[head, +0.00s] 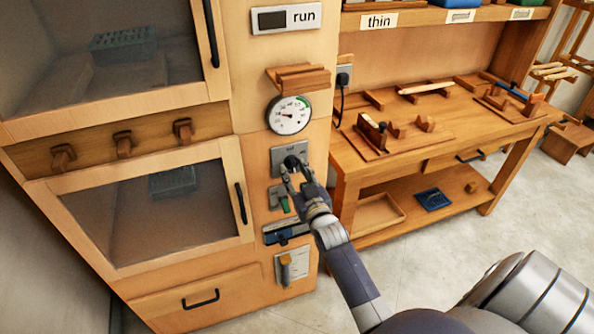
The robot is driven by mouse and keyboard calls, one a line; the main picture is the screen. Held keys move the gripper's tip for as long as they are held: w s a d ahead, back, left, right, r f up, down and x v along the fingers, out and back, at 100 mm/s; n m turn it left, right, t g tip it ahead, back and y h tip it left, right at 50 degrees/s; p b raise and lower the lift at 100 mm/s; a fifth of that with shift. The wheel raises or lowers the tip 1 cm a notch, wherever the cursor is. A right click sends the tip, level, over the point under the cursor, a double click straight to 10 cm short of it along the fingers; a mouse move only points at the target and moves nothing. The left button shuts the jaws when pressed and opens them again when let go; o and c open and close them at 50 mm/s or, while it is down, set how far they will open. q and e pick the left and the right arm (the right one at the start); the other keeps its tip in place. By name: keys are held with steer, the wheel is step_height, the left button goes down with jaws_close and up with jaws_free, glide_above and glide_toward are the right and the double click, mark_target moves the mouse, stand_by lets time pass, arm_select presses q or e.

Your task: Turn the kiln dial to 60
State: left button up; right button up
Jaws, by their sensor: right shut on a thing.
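The kiln dial (291,160) is a dark knob on a grey metal plate, on the wooden front column of the kiln cabinet. My right gripper (288,172) reaches up to it from below and is shut on it. The fingers cover part of the knob, so its pointer and the number it is set to cannot be read. A round white gauge (289,115) with a green arc sits just above the plate. My left gripper is out of view.
Below the dial are a switch with a green part (283,202), a slider panel (287,234) and an orange-handled lever (286,270). A small wooden ledge (299,78) juts out above the gauge. A workbench (400,160) with tools stands to the right.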

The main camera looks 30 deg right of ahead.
steer(key=shift+a+m, duration=0.1)
steer(key=shift+m, duration=0.5)
steer(key=o, duration=1.1)
steer(key=shift+c, duration=0.2)
steer(key=v, duration=1.2)
steer(key=shift+f, duration=0.1)
